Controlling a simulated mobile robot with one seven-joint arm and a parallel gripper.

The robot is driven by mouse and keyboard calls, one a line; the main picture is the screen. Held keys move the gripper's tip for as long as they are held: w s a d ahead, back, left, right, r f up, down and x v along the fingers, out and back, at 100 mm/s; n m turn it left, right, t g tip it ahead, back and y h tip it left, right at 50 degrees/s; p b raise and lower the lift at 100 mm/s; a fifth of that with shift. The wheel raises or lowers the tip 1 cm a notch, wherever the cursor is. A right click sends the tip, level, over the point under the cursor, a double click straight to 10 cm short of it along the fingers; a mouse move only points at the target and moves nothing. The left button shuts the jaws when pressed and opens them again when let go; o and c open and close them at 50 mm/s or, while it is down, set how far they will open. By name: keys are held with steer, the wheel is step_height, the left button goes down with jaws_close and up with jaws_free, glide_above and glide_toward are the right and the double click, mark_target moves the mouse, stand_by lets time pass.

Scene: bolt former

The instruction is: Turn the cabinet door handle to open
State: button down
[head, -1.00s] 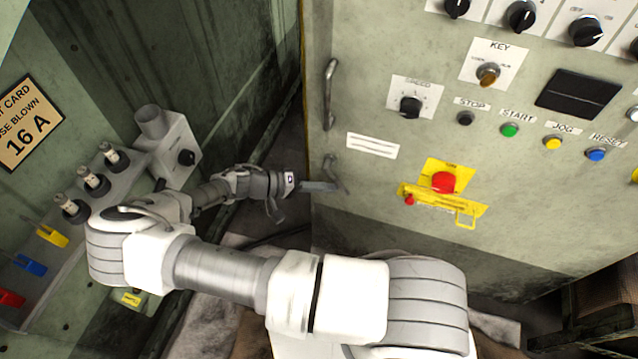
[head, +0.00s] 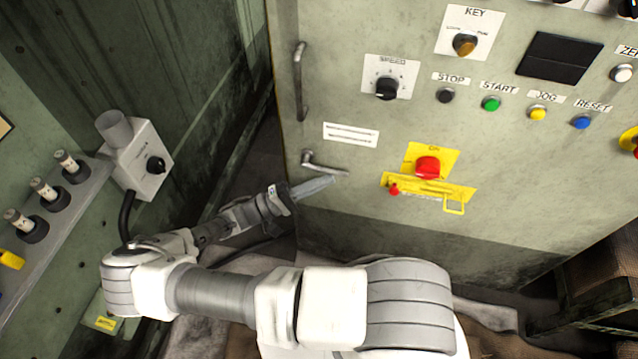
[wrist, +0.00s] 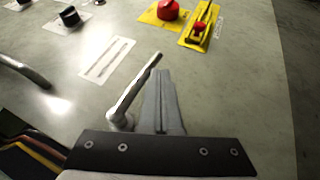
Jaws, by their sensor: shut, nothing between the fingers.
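The cabinet door handle is a small metal lever (head: 322,167) low on the left side of the pale green panel (head: 345,95). It points right and slightly down in the head view. In the wrist view the lever (wrist: 136,88) runs up and to the right from its round pivot. My gripper (head: 332,183) is shut and empty, its fingertips just below the lever's free end. In the wrist view my shut fingers (wrist: 161,92) lie along the lever's right side, very close. I cannot tell whether they touch it. No gap shows at the panel's left edge.
A fixed vertical pull handle (head: 299,82) stands above the lever. A red button (head: 428,168) on a yellow plate is to the right, below the coloured buttons. A grey switch box (head: 140,160) is on the left wall. Dark space lies between wall and cabinet.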

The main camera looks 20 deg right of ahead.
steer(key=shift+s+d+r, duration=0.1)
steer(key=shift+d+r, duration=0.05)
steer(key=shift+r, duration=0.05)
stand_by(0.3)
stand_by(0.3)
steer(key=a+f+b, duration=0.2)
steer(key=a+f, duration=0.5)
steer(key=a, duration=0.2)
steer(key=shift+w+a+f, duration=0.2)
steer(key=shift+a+f, duration=0.15)
stand_by(0.5)
